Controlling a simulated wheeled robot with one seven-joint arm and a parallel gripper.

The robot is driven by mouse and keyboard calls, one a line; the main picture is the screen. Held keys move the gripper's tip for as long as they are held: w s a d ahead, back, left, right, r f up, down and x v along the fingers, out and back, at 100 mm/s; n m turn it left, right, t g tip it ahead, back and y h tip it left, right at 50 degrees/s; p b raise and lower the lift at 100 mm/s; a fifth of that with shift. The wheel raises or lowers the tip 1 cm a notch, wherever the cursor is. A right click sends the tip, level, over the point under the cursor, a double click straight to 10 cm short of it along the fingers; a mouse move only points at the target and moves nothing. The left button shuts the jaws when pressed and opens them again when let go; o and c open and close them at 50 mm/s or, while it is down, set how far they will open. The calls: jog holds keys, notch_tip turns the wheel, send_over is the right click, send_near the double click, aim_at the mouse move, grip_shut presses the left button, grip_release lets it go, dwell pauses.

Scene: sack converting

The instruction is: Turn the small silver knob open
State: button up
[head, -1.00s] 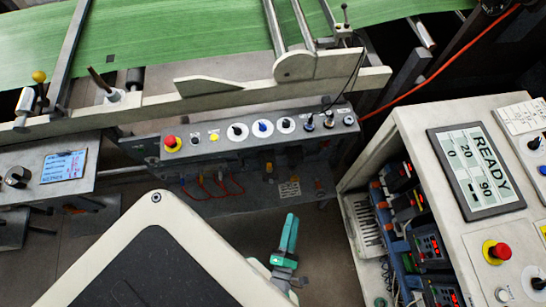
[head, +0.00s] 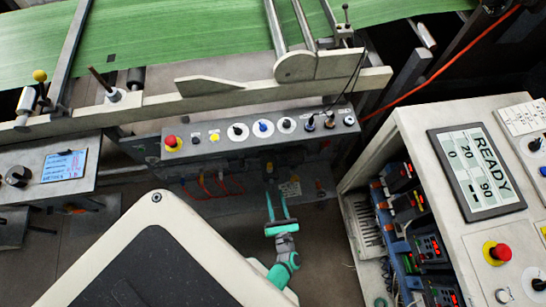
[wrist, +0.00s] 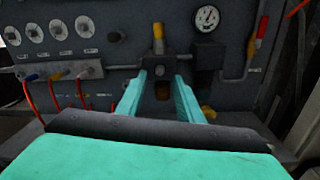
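I cannot pick out a small silver knob for certain. The wrist view shows a dark valve block with a yellow-topped stem (wrist: 157,32) on the machine's grey lower panel (wrist: 125,84); a brownish part low on it shows between my fingers. My gripper (head: 277,197) is open and empty, below the tilted button panel (head: 240,146) in the head view. In the wrist view my gripper (wrist: 161,82) has its two teal fingers apart, pointing at the lower panel. I see no contact; the remaining distance is hard to judge.
The wrist view shows a gauge (wrist: 207,18), a yellow-and-red handle (wrist: 264,30) at the right, and small coloured levers with red hoses (wrist: 30,100) at the left. A cabinet with a READY screen (head: 476,170) stands at the right in the head view.

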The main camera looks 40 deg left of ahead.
aim_at(271, 181)
jog(key=shift+x, duration=2.4)
grip_shut()
